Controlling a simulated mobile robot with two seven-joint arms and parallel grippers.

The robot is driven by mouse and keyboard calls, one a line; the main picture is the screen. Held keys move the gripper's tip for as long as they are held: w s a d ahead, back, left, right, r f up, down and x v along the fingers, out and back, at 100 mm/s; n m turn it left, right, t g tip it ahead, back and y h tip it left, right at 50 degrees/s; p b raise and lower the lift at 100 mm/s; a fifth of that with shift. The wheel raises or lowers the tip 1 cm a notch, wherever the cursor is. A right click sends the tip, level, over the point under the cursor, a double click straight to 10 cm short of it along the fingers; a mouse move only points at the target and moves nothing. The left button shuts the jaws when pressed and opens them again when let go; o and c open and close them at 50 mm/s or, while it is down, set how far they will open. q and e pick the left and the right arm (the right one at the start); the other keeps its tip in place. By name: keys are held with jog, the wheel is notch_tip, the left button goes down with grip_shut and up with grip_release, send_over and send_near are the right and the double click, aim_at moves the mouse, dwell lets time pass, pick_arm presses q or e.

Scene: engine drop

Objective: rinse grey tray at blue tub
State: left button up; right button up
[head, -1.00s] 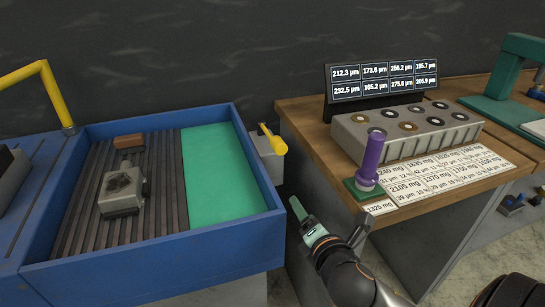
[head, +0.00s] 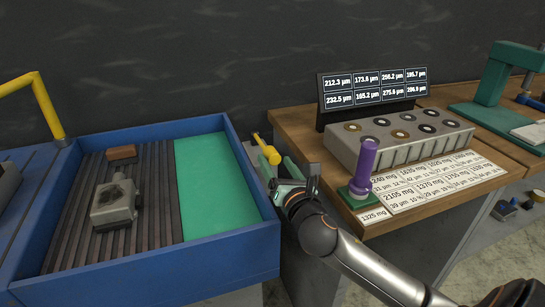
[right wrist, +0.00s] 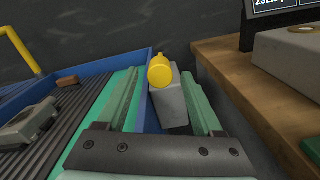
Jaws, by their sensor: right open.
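The blue tub (head: 165,272) stands at the left in the head view, with dark slats and a green panel inside. A grey blocky part (head: 115,202) lies on its slats; it also shows in the wrist view (right wrist: 28,122). A grey tray-like block (head: 400,142) with gold and black rings on top stands on the wooden table. My right gripper (head: 297,168) is open and empty beside the tub's right wall, close to a yellow-tipped lever (head: 266,150). In the wrist view the lever (right wrist: 160,70) and its grey box show between the fingers. My left gripper is out of view.
A purple-handled tool (head: 364,165) stands on a green base at the table's (head: 300,130) near corner, right of my gripper. A brown block (head: 121,152) lies in the tub.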

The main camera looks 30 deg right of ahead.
jog(key=shift+x, duration=1.6)
grip_shut()
